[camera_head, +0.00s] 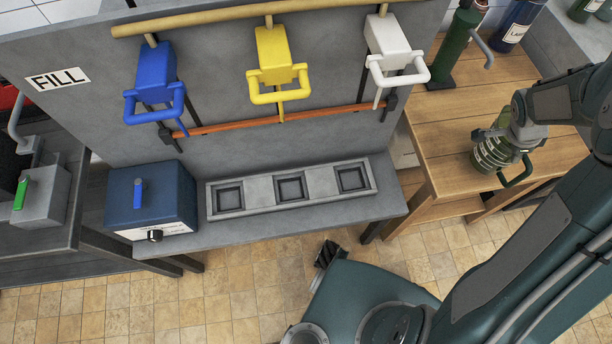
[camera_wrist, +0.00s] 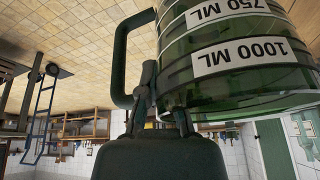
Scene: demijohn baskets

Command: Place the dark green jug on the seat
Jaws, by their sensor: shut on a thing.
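The dark green jug (camera_head: 488,156) is a see-through green vessel with a dark green handle (camera_head: 518,172) and white measure labels. In the head view it is at the right, over the wooden table. My gripper (camera_head: 517,134) is shut on it near its top. The wrist view shows the jug (camera_wrist: 240,62) close up, with my gripper's fingers (camera_wrist: 160,100) against it beside the handle; the exact grip point is partly hidden. I cannot tell whether the jug touches the table. A grey strip (camera_head: 258,190) with three square recessed seats lies on the grey bench.
Blue (camera_head: 155,75), yellow (camera_head: 275,60) and white (camera_head: 388,50) taps hang on the grey FILL wall above the strip. A blue box (camera_head: 150,195) stands left of the strip. The seats look empty.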

